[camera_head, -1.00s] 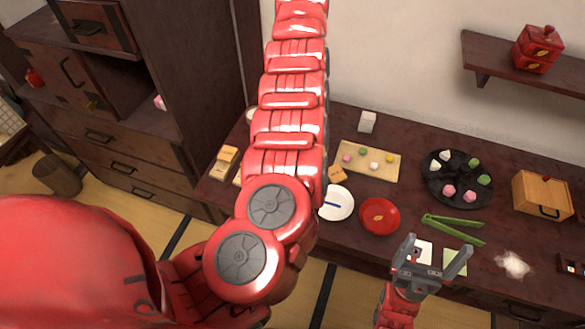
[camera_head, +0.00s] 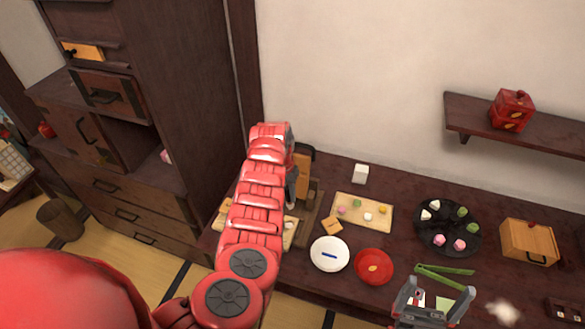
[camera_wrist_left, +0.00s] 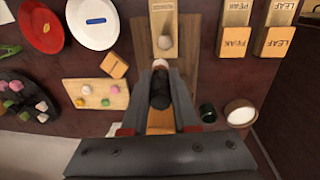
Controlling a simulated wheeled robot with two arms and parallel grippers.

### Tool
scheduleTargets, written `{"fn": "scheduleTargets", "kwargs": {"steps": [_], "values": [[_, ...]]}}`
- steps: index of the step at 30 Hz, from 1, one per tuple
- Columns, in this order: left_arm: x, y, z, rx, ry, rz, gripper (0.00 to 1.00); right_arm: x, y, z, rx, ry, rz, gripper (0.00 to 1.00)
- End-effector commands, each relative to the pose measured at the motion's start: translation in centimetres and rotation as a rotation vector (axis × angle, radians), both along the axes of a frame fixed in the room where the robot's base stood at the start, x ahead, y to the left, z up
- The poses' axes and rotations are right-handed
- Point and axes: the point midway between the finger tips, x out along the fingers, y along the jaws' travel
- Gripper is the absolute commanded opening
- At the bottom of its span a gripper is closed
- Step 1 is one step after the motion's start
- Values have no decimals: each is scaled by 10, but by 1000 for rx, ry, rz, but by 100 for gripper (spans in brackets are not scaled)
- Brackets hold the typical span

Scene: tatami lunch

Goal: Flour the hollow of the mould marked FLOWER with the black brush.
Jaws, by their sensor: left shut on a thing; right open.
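In the left wrist view my left gripper (camera_wrist_left: 162,80) is shut on the brush (camera_wrist_left: 160,92), which has a dark band and a pale tip. The tip points at a wooden mould (camera_wrist_left: 163,18) with a pale round spot, lying on a dark board (camera_wrist_left: 143,45). The tip looks just short of that spot; I cannot tell its height. The mould's marking is cut off and unreadable. In the head view my left gripper (camera_head: 291,185) is partly hidden by its arm, above the table's left part. My right gripper (camera_head: 438,292) is open and empty at the table's front.
Moulds marked PEAK (camera_wrist_left: 234,42) and LEAF (camera_wrist_left: 281,12) lie beside the board. A white plate (camera_head: 330,254), red plate (camera_head: 374,267) and green tongs (camera_head: 443,275) lie further right.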

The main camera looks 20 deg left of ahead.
Motion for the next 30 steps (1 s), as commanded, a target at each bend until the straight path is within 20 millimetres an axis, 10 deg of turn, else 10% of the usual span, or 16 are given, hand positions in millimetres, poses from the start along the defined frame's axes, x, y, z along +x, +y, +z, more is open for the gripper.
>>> {"fn": "scheduleTargets", "kwargs": {"steps": [30], "values": [[-13,1,-81,-14,0,11,0,0,0,-40,0,0,0,99]]}}
